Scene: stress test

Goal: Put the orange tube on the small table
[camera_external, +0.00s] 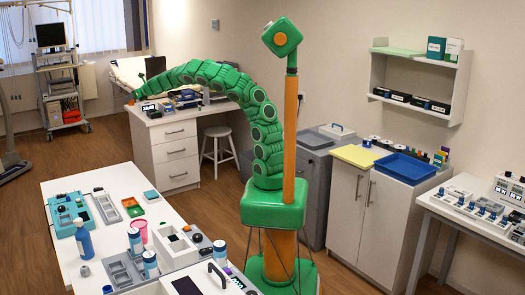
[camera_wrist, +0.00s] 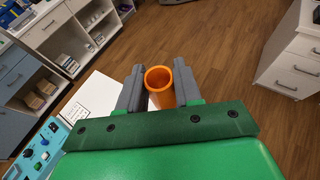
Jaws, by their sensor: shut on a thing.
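An orange tube (camera_wrist: 158,77), hollow with a round open end, is held between the two grey fingers of my gripper (camera_wrist: 158,88) in the wrist view. Its lower side shows between the fingers; the rest is hidden. In the external view my green arm arches to the left and its end is small and far off, so the tube is hard to make out there. A white tabletop (camera_wrist: 92,98) lies below and left of the fingers in the wrist view. I cannot tell for sure which surface is the small table.
A long white table (camera_external: 110,185) in the external view carries a teal device (camera_external: 62,222), bottles and trays. A white desk (camera_external: 172,128) with drawers and a stool (camera_external: 217,132) stand behind. Wooden floor (camera_wrist: 228,50) is open ahead in the wrist view, with a drawer cabinet (camera_wrist: 296,60) at right.

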